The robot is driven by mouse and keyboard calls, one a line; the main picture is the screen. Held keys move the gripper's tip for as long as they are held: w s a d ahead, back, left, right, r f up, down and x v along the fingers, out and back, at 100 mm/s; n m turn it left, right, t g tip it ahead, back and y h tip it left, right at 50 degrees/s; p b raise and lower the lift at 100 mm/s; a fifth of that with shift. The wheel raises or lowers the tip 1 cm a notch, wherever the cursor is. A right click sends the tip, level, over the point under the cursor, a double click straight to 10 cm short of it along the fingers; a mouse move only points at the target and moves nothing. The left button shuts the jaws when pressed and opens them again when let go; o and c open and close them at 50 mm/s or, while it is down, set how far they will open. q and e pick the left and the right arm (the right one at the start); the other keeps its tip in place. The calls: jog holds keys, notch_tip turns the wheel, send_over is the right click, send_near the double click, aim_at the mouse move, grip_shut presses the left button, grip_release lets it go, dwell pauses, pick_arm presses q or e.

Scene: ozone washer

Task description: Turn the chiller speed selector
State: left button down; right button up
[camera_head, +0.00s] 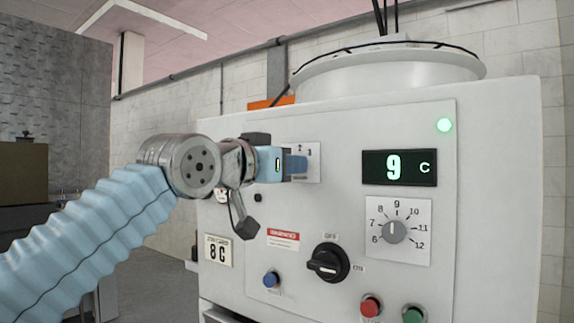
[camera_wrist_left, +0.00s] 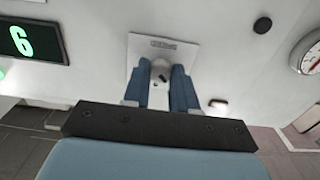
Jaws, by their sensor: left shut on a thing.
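The chiller speed selector is a small pale knob on a white plate (camera_head: 312,154) on the upper left of the machine's front panel. In the left wrist view the plate (camera_wrist_left: 140,50) lies ahead and the knob (camera_wrist_left: 160,70) sits between two blue fingers. My left gripper (camera_head: 294,165) reaches in from the left and is shut on the knob; in the left wrist view its fingers (camera_wrist_left: 162,85) flank it. The gripper hides the knob and most plate markings in the head view. My right gripper does not show.
A green display (camera_head: 399,168) reads 9 C, above a dial (camera_head: 394,231) pointing near 9. A black rotary switch (camera_head: 327,263), a blue button (camera_head: 271,280), a red button (camera_head: 370,305) and a green button (camera_head: 413,314) sit lower.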

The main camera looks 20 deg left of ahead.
pick_arm(q)
jog(key=shift+m, duration=0.3)
jog(key=m+p, duration=0.2)
jog(key=m, duration=1.5)
jog(key=shift+m, duration=0.3)
dwell(0.4)
jog(key=c, duration=0.9)
grip_release()
